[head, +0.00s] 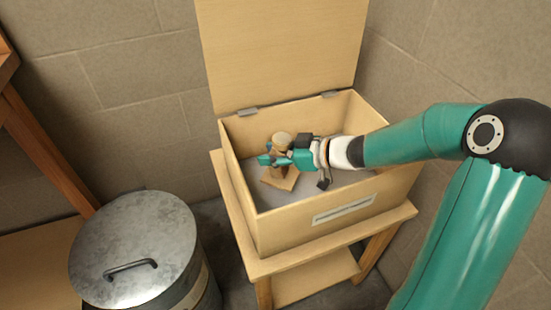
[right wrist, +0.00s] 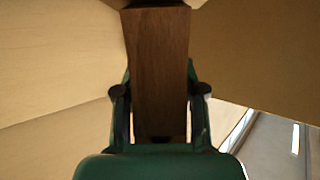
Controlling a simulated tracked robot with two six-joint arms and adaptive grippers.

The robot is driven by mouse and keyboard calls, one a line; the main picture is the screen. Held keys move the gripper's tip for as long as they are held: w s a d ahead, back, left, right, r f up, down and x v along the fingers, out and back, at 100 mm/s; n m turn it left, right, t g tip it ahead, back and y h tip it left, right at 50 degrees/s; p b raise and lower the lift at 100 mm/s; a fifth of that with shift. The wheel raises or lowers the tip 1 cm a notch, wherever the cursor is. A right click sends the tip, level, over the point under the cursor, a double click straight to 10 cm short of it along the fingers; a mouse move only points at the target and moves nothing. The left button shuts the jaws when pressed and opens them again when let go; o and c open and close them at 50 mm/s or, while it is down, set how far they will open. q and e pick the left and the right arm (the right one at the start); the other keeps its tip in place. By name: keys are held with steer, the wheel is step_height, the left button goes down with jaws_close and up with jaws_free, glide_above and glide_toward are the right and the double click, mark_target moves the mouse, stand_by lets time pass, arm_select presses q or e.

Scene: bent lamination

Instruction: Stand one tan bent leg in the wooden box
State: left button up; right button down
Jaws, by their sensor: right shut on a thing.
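The wooden box (head: 292,222) is open, on a small wooden stand, with its lid (head: 285,50) raised at the back. In the right wrist view the held leg (right wrist: 160,70) looks brown and runs between both fingers. My left gripper is out of view.
A metal bin (head: 135,245) with a handled lid stands left of the box. Wooden furniture (head: 40,145) is at the far left. Block walls (head: 110,70) close off the back and right.

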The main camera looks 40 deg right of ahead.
steer(key=shift+f, duration=0.3)
steer(key=shift+f, duration=0.55)
steer(key=shift+f, duration=0.1)
steer(key=c, duration=0.7)
jaws_free()
